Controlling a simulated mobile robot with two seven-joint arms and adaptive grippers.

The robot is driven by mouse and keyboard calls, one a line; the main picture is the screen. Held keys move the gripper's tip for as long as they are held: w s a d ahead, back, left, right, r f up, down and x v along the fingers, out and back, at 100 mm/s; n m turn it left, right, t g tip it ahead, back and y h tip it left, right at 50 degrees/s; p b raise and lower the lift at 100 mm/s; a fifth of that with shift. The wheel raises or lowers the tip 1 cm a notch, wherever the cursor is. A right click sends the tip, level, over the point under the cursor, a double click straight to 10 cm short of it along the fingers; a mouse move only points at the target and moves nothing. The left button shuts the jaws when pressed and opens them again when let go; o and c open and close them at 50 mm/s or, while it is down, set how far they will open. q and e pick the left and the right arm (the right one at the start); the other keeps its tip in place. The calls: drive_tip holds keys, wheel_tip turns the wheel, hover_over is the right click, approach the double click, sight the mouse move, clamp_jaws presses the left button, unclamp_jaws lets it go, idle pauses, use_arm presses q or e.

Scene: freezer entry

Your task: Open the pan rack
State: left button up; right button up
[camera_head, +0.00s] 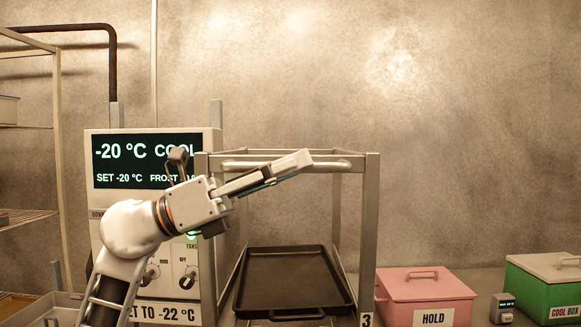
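The pan rack (370,215) is a metal frame in the middle of the view, with a rounded handle bar (338,165) across its upper front. A dark, empty pan (290,275) sits low inside it, and a "3" label is at its right post's foot. My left gripper (290,168) reaches up and right from the lower left. Its long finger overlaps the handle bar in the picture, hiding part of it. I cannot tell whether it touches the bar. The finger spacing is unclear from this side. My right gripper is not in view.
A control panel (103,146) reading -20 °C stands left of the rack, partly behind my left arm. A pink "HOLD" box (425,288), a small display device (503,308) and a green "COOL BOX" (530,290) stand to the right. Wire shelving (28,216) is at far left.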

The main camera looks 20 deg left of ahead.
use_arm(q)
drive_tip(key=v, duration=1.2)
idle(0.5)
